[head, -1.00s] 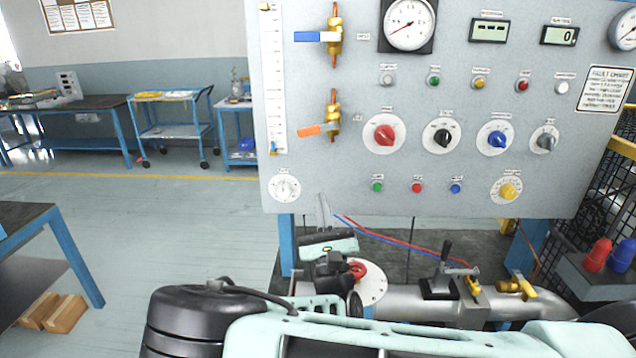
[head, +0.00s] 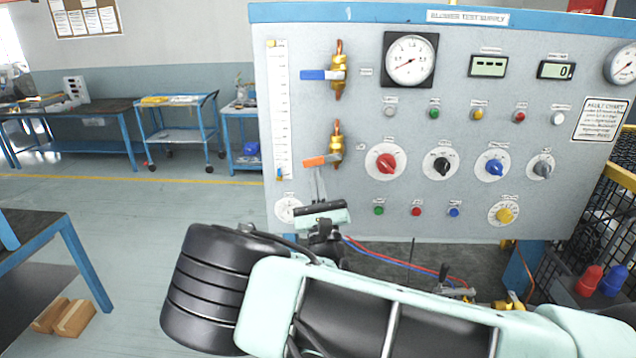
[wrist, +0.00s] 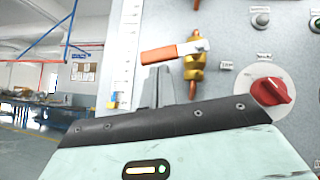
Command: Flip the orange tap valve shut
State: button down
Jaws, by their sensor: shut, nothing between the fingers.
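The orange tap valve has a brass body (head: 336,142) on the left part of the grey panel. Its orange lever (head: 318,161) points left, roughly level, with a slight tilt. In the wrist view the orange lever (wrist: 168,53) runs left from the brass body (wrist: 195,70). My gripper (head: 317,172) is shut and empty, with its fingertips just below the lever in the head view. The wrist view also shows my gripper's fingers (wrist: 160,74) under the lever. I cannot tell whether they touch it.
A blue-levered valve (head: 325,75) sits above, its lever also pointing left. A red knob (head: 386,161) is right of the orange valve. A white scale strip (head: 279,110) is to the left. Open floor lies left of the panel.

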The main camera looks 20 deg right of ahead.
jog(key=m+h, duration=0.2)
jog(key=r+m+g+h, duration=0.1)
jog(key=m+h, duration=0.1)
jog(key=m, duration=0.1)
jog(key=a+m+h+b, duration=0.1)
jog(key=m+h, duration=0.1)
jog(key=h, duration=0.1)
jog(key=shift+w+r+m+g, duration=0.2)
jog(key=shift+w+m+g, duration=0.05)
jog(key=shift+m+g, duration=0.15)
